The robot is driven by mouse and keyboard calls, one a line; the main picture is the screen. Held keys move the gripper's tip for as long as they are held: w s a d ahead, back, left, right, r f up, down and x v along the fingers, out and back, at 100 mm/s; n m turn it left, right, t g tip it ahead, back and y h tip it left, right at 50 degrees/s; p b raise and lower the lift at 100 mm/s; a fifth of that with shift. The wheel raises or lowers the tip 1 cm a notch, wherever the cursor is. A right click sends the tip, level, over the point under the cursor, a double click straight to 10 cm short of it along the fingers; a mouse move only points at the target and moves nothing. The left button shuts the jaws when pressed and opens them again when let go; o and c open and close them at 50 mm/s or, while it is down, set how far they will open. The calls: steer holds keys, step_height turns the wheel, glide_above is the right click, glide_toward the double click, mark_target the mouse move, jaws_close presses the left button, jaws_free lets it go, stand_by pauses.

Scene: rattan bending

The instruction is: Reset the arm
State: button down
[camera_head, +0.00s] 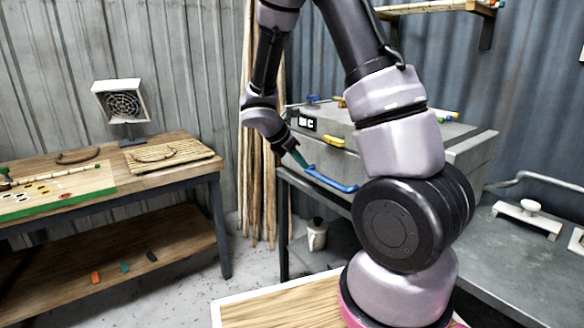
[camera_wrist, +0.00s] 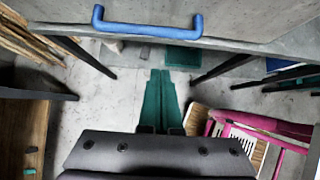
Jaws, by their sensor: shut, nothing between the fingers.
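My arm rises from the bottom right of the head view and bends over at the top. My gripper (camera_head: 300,158) hangs in front of the grey metal box, close to the left end of its blue handle (camera_head: 332,180). In the wrist view my gripper's green fingers (camera_wrist: 161,85) are together with nothing between them. The blue handle (camera_wrist: 148,27) lies ahead of the fingertips there, with a visible gap between them. The grey box (camera_head: 465,150) stands on a dark metal table, partly hidden behind my arm.
A wooden workbench (camera_head: 190,180) stands at the left with a woven mat (camera_head: 170,157) and a fan (camera_head: 122,103). Rattan poles (camera_head: 257,200) lean on the wall behind my gripper. A metal bench (camera_head: 520,250) is at the right. Bare floor (camera_head: 185,285) lies between the benches.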

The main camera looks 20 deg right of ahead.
steer(key=s+a+r+m+t+y, duration=0.2)
steer(key=s+r+m+y, duration=0.2)
steer(key=s+r+m, duration=0.7)
steer(key=s+a+r+m+t+y, duration=0.2)
steer(key=s+r+m+y, duration=0.3)
steer(key=s+r+m, duration=0.5)
step_height(320, 180, up, 4)
steer(key=a+m, duration=0.1)
steer(key=m, duration=0.3)
steer(key=shift+s+a+m+t, duration=0.25)
steer(key=shift+s+m+t, duration=0.1)
steer(key=shift+m+t, duration=0.05)
